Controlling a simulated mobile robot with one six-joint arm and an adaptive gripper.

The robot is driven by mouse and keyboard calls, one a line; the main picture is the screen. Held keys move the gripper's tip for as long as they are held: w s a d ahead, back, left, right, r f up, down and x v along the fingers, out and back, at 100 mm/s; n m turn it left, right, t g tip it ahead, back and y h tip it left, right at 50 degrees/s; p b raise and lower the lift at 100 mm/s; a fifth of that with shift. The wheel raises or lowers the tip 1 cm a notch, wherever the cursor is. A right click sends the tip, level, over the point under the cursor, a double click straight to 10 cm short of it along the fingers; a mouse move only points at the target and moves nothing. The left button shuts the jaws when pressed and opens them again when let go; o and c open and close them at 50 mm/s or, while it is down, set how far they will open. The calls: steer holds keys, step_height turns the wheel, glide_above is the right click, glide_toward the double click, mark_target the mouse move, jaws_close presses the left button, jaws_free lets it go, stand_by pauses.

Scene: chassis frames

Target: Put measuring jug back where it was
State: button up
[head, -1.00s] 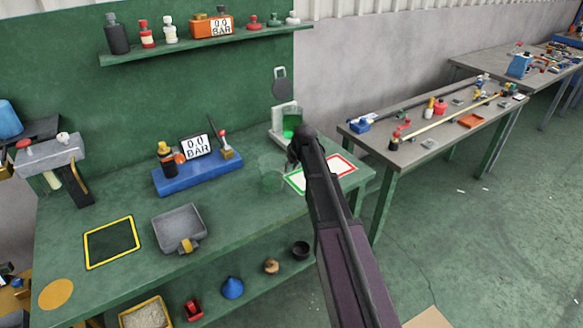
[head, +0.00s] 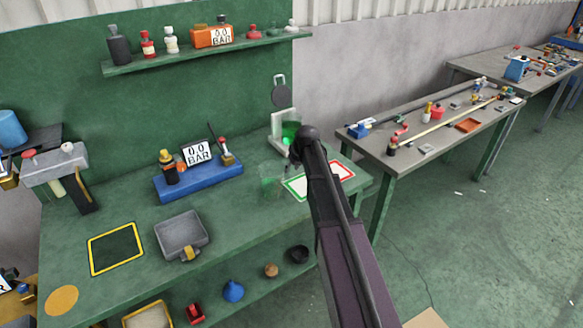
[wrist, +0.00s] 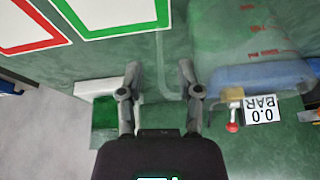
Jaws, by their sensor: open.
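The measuring jug (head: 270,187) is clear and faintly green, and stands on the green bench left of the white mat. In the wrist view the jug (wrist: 245,40) shows at the upper right, with red marks on its wall. A faint clear loop, seemingly its handle, runs down between my fingers. My gripper (wrist: 158,85) is open, its fingers on either side of that loop. I see no finger closed on it. In the head view my arm hides most of the gripper.
A white stand with a green vessel (head: 290,131) is close behind my gripper. A blue gauge base (head: 200,178), a grey tray (head: 181,236) and a yellow-edged square (head: 116,248) lie to the left. A mat with green and red frames (head: 296,187) lies partly under my arm.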

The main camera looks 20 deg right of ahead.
steer(key=p+v, duration=0.7)
steer(key=v, duration=0.1)
steer(key=shift+r, duration=0.15)
stand_by(0.7)
steer(key=s+a+m+g+h, duration=0.1)
steer(key=s+a, duration=0.3)
steer(key=s, duration=0.9)
steer(key=s+a+f+m+g, duration=0.1)
steer(key=s+a, duration=0.4)
steer(key=s, duration=0.9)
steer(key=shift+f+m+g+h, duration=0.25)
steer(key=shift+m+g+h, duration=0.2)
steer(key=shift+g, duration=0.65)
